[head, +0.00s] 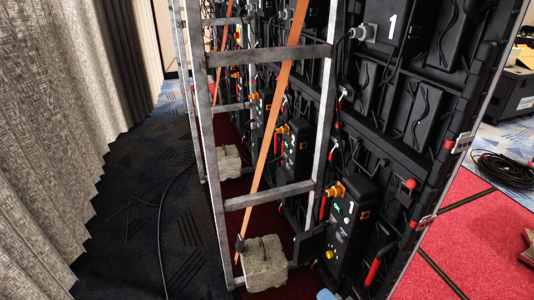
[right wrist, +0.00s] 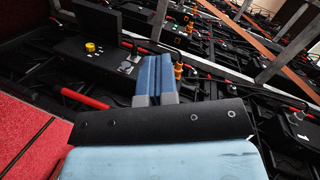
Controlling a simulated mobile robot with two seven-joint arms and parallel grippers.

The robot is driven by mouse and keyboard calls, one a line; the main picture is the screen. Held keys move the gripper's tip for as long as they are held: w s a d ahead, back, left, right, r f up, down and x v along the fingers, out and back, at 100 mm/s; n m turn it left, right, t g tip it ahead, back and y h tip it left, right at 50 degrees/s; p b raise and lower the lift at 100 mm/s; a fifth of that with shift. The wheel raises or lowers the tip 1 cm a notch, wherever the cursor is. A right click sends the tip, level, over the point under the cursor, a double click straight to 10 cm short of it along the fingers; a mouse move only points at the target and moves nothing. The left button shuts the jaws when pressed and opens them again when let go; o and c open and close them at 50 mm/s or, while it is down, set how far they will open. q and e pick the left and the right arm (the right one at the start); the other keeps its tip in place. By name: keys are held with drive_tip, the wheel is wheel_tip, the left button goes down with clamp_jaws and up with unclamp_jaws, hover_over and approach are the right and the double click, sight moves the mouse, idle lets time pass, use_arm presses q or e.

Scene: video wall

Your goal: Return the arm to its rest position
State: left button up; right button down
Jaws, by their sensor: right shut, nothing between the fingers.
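My right gripper (right wrist: 155,80) shows in the right wrist view. Its two blue fingers are side by side and shut, with nothing held. They point toward the black rear side of the video wall, over a dark module with a yellow knob (right wrist: 90,47). I cannot tell whether they touch it. In the head view only a small light-blue piece of my right arm shows at the bottom edge. My left gripper is in neither view.
The black video wall (head: 415,110) stands at the right, with cables and red handles. A metal ladder frame (head: 270,55) with an orange strap (head: 272,130) stands behind it, weighted by a stone block (head: 264,264). A grey curtain (head: 60,110) hangs left. Red carpet (head: 480,240) lies open at right.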

drive_tip(key=s+d+r+n+g+h+b, duration=0.1)
drive_tip(key=s+d+r+n+g+h, duration=0.3)
drive_tip(key=s, duration=0.8)
drive_tip(key=s+d+r+n+g+h, duration=0.2)
drive_tip(key=s+d+r+n+g, duration=0.4)
drive_tip(key=s, duration=0.5)
drive_tip(key=w+a+f+n+t+y+b, duration=0.1)
drive_tip(key=w+a+f+t+y+b, duration=0.3)
drive_tip(key=a+t+b, duration=0.55)
drive_tip(key=w+a+f+n+t+y+b, duration=0.1)
drive_tip(key=w+a+t+y+b, duration=0.4)
drive_tip(key=b, duration=0.8)
use_arm(q)
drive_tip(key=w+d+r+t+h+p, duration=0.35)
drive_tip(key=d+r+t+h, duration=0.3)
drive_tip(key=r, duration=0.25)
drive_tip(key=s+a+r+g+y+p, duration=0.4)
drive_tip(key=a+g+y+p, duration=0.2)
drive_tip(key=p, duration=2.9)
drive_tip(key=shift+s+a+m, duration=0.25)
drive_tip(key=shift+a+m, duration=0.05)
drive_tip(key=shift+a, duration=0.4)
use_arm(e)
drive_tip(key=s+d+r+g+h, duration=0.3)
drive_tip(key=d+r+g+h, duration=0.3)
drive_tip(key=d, duration=0.2)
drive_tip(key=shift+s+d+r+m+g, duration=0.2)
drive_tip(key=shift+s+d+m+g, duration=0.1)
drive_tip(key=shift+d+g, duration=0.05)
